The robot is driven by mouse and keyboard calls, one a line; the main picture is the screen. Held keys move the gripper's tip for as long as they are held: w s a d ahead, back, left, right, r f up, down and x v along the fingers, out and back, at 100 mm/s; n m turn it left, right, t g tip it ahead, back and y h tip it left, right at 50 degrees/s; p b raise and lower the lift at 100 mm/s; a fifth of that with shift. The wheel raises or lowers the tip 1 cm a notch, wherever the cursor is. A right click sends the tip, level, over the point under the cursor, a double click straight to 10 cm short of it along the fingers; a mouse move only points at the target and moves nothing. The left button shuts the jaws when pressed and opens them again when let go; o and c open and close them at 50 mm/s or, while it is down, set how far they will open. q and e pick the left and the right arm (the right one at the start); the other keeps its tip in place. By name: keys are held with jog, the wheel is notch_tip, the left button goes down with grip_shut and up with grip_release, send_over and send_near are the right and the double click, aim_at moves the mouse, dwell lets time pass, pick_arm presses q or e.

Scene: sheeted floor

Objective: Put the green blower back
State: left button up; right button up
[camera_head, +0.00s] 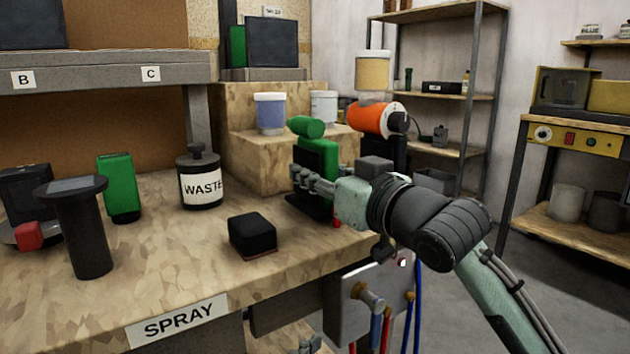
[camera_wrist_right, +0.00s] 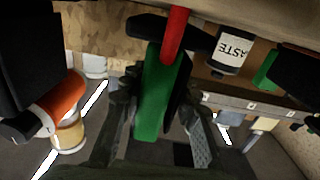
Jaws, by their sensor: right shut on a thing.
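The green blower (camera_head: 320,152) is upright at the right end of the wooden bench, in front of the stepped wooden block. Its rounded green barrel points left. My right gripper (camera_head: 322,183) is shut on its body. In the right wrist view the green blower (camera_wrist_right: 158,100) stands between the two fingers of my right gripper (camera_wrist_right: 165,105), with a red part (camera_wrist_right: 176,35) beyond it. A black base (camera_head: 310,206) shows at its foot; I cannot tell whether the blower rests on it.
An orange tool (camera_head: 370,117) is close behind on the right. A WASTE jar (camera_head: 200,188), a black block (camera_head: 252,235), a dark pedestal (camera_head: 80,232) and a green box (camera_head: 119,187) stand on the bench (camera_head: 150,270). Hoses hang below its right edge.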

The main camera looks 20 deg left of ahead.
pick_arm(q)
jog(key=shift+d+r+h, duration=0.2)
jog(key=shift+r+h, duration=0.1)
jog(key=shift+r, duration=0.15)
pick_arm(e)
jog(key=shift+f, duration=0.25)
jog(key=shift+f, duration=0.1)
jog(key=o, duration=0.7)
jog(key=shift+f, duration=0.1)
